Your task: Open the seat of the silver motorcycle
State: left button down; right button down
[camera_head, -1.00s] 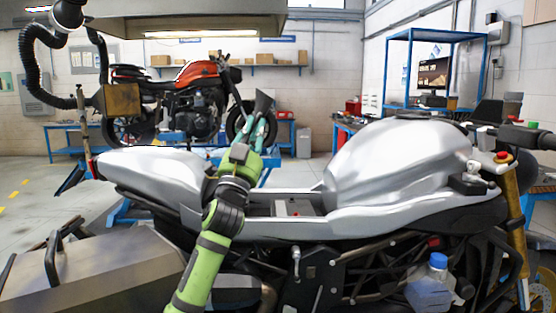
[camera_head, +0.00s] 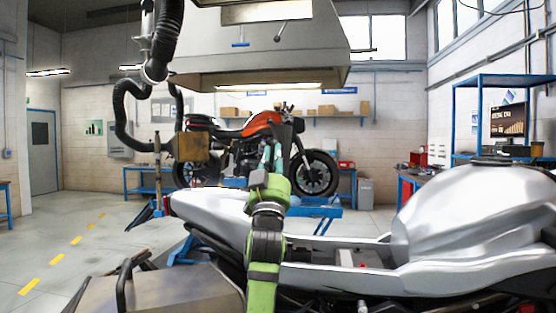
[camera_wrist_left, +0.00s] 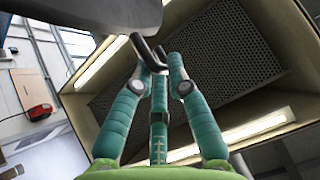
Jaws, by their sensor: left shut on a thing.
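The silver motorcycle has its tail (camera_head: 212,206) left of centre and its tank (camera_head: 470,220) at right in the head view. Between them the compartment under the seat (camera_head: 345,257) lies open. In the left wrist view, the fingertips (camera_wrist_left: 160,62) close on a black hook-shaped bar at the seat. My right gripper is not in view.
An orange motorcycle (camera_head: 262,122) stands behind on a blue lift. A hood (camera_head: 240,60) hangs overhead, with a black hose (camera_head: 125,115) at its left. A grey metal case (camera_head: 160,290) lies in front left. The floor at left is clear.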

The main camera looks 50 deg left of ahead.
pick_arm(q)
jog(key=shift+r, duration=0.1)
jog(key=c, duration=1.2)
grip_release()
jog(key=v, duration=1.2)
